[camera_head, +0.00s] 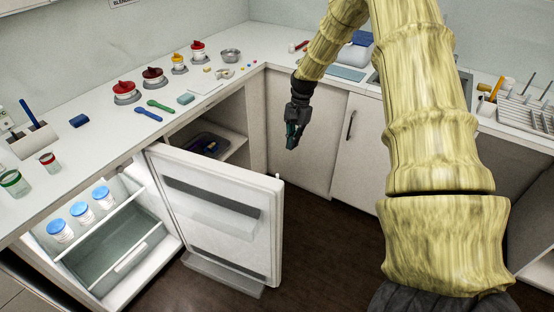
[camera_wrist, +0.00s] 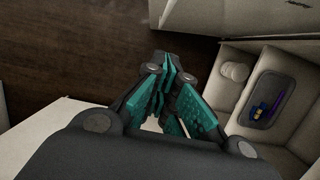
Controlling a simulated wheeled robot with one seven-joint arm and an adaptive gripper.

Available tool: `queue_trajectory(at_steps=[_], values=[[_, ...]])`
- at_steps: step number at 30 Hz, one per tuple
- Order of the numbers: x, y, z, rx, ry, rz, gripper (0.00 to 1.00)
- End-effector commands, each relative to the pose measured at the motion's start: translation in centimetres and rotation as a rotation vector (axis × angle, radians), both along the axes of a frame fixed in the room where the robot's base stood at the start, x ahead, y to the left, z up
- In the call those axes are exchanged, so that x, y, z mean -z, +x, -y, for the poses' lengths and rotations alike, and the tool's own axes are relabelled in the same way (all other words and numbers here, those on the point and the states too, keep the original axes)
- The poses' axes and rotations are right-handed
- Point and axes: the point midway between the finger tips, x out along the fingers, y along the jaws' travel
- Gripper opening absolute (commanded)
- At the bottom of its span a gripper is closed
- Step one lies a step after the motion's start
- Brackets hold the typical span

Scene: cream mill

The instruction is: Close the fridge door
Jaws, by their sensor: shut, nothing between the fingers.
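The fridge (camera_head: 112,240) is built in under the counter at the left in the head view. Its white door (camera_head: 222,213) stands wide open, swung out to the right, with its shelved inner face towards the camera. My gripper (camera_head: 291,142) hangs above the floor, beyond and to the right of the door's free edge, pointing down and apart from the door. In the wrist view my gripper's teal fingers (camera_wrist: 165,88) are together with nothing between them. A pale panel at the left of the wrist view may be the door; I cannot tell for sure.
Blue-lidded jars (camera_head: 81,209) stand on the fridge shelf. An open cabinet behind the door holds a grey tray (camera_head: 207,144), also seen in the wrist view (camera_wrist: 268,101). Closed cabinets (camera_head: 304,132) line the back. The counter (camera_head: 95,142) carries jars and spoons. Dark floor (camera_head: 330,245) is clear.

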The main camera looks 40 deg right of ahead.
Motion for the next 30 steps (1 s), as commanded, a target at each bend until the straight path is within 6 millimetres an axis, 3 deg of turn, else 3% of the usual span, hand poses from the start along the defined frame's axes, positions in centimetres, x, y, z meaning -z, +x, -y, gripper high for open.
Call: queue_trajectory(at_steps=[5,26,30], values=[[0.8,-0.4,0.1,0.007,0.002,-0.004,0.00],[9.7,-1.0,-2.1,0.004,0.001,-0.005,0.00],[9.3,-1.7,-4.1,0.002,0.002,-0.004,0.00]])
